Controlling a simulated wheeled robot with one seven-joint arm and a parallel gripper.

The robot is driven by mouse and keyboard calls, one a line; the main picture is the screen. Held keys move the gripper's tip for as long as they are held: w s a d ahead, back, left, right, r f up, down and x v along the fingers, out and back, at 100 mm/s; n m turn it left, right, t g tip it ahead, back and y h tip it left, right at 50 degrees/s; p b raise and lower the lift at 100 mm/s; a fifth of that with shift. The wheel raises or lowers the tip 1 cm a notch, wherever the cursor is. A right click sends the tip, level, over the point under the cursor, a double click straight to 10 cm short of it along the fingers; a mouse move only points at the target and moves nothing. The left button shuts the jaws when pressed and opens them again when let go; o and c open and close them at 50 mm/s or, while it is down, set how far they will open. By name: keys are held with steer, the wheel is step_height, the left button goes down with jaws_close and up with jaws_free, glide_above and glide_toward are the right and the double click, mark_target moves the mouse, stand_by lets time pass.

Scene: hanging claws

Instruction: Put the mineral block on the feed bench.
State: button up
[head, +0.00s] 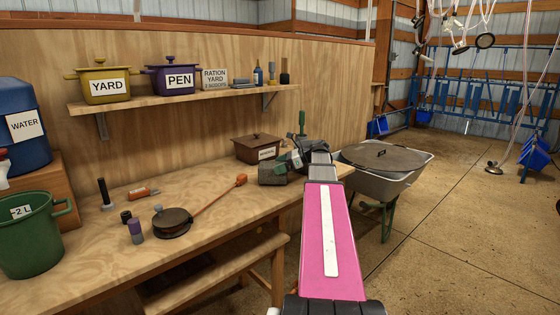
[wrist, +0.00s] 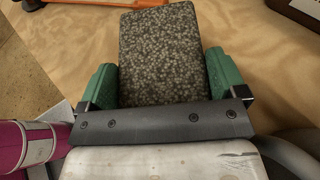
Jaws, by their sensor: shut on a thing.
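The mineral block (wrist: 160,55) is a speckled dark grey-green slab. In the wrist view it sits between the two green fingers of my gripper (wrist: 162,82), which is shut on it. In the head view the block (head: 271,173) shows at the right end of the wooden bench (head: 205,196), with my gripper (head: 287,163) beside it and my pink arm reaching in from the front. The block is at or just above the bench top; I cannot tell whether it touches. Part of it is hidden by my gripper.
A brown lidded box (head: 256,148) stands just behind the block. A long orange-handled tool (head: 205,206) lies to the left. A wheelbarrow (head: 390,172) stands right of the bench. A green bucket (head: 32,234) is at far left.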

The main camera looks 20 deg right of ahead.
steer(key=shift+f, duration=0.3)
steer(key=shift+f, duration=0.15)
steer(key=o, duration=1.6)
steer(key=shift+c, duration=0.2)
steer(key=shift+d+r, duration=0.2)
steer(key=v, duration=1.1)
steer(key=shift+s+d+r, duration=0.15)
steer(key=shift+s+r, duration=0.05)
